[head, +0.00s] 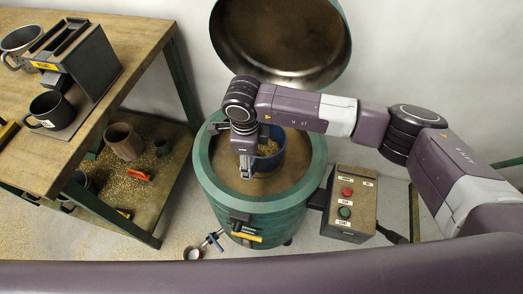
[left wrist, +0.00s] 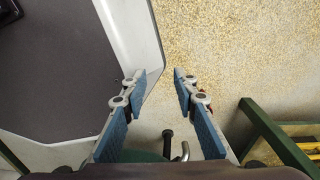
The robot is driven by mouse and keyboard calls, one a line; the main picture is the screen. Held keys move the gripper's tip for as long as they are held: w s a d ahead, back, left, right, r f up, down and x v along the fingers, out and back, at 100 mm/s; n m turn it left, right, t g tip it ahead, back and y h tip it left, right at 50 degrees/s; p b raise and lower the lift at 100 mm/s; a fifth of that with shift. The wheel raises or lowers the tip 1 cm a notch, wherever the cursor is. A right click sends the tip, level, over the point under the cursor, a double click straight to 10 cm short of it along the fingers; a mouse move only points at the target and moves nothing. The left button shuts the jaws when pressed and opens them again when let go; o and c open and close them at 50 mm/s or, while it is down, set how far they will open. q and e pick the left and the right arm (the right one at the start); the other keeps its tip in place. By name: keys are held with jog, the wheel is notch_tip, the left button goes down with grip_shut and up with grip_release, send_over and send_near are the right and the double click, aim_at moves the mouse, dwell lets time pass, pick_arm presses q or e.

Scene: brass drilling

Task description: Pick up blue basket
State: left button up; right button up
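The blue basket (head: 279,156) sits inside the open green drum (head: 204,170) in the head view, with golden shavings in it. My right gripper (head: 246,170) points down into the drum at the basket's left side and hides that part of its rim. The fingers are too small in the picture to tell whether they are closed on the rim. My left gripper (left wrist: 158,88) shows in the left wrist view. Its two blue-padded fingers are apart with nothing between them. The basket is not in that view.
The drum's round lid (head: 285,40) stands raised behind it. A control box (head: 348,205) with red and green buttons is to the right. A wooden bench (head: 140,40) with a machine and mugs stands at left, with a brown pot (head: 124,141) on its lower shelf.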

jog(key=f, duration=0.1)
jog(key=f+b, duration=0.1)
jog(key=f, duration=0.2)
jog(key=shift+d+b, duration=0.3)
jog(key=shift+d, duration=0.05)
jog(key=shift+w+f, duration=0.2)
jog(key=shift+f, duration=0.25)
jog(key=shift+r, duration=0.1)
jog(key=c, duration=1)
pick_arm(q)
jog(key=shift+w+d+f, duration=0.15)
jog(key=shift+w+f, duration=0.6)
jog(key=shift+f, duration=0.2)
pick_arm(e)
grip_shut()
